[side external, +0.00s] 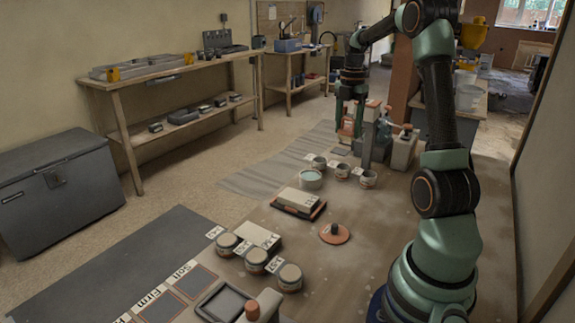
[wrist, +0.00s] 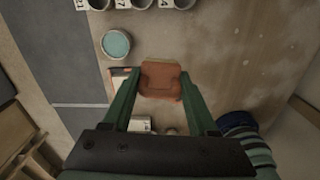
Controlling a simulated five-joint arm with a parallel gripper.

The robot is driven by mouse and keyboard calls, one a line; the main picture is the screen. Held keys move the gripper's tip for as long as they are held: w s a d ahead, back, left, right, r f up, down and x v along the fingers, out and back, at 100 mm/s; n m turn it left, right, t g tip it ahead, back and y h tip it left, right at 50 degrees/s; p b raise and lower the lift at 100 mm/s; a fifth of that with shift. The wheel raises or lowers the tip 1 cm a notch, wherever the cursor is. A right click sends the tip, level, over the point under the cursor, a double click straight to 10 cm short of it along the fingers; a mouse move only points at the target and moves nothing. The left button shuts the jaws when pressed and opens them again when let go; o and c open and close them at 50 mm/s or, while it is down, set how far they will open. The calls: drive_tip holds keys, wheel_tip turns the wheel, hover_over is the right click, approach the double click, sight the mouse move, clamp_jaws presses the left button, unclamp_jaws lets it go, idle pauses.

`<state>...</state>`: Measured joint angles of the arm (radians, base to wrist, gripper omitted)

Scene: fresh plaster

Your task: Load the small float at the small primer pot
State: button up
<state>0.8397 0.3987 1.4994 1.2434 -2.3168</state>
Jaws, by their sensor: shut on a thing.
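My gripper (side external: 350,116) is over the far part of the bench and is shut on the small float (side external: 347,129), an orange-brown block. In the wrist view the small float (wrist: 160,79) sits between the two green fingers, its flat face visible. A round pot with pale teal contents (side external: 311,179) stands nearer the camera, apart from the float. In the wrist view this pot (wrist: 116,43) lies up and left of the float. Several small pots with grey contents, one of them here (side external: 343,171), stand by it with number cards. I cannot tell which is the small primer pot.
A tray with a pale block (side external: 298,203) and a round orange disc with a knob (side external: 334,233) lie on the bench. Lidded pots (side external: 256,261) stand nearer. A grey upright piece (side external: 376,140) and a pale bottle-like item (side external: 404,150) stand beside my gripper.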

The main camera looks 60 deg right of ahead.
approach(310, 177)
drive_tip(key=shift+d+f, duration=0.1)
drive_tip(key=shift+f, duration=2.5)
drive_tip(key=shift+f, duration=0.55)
drive_tip(key=shift+r, duration=0.1)
wheel_tip(310, 177, up, 7)
idle(1.0)
idle(0.4)
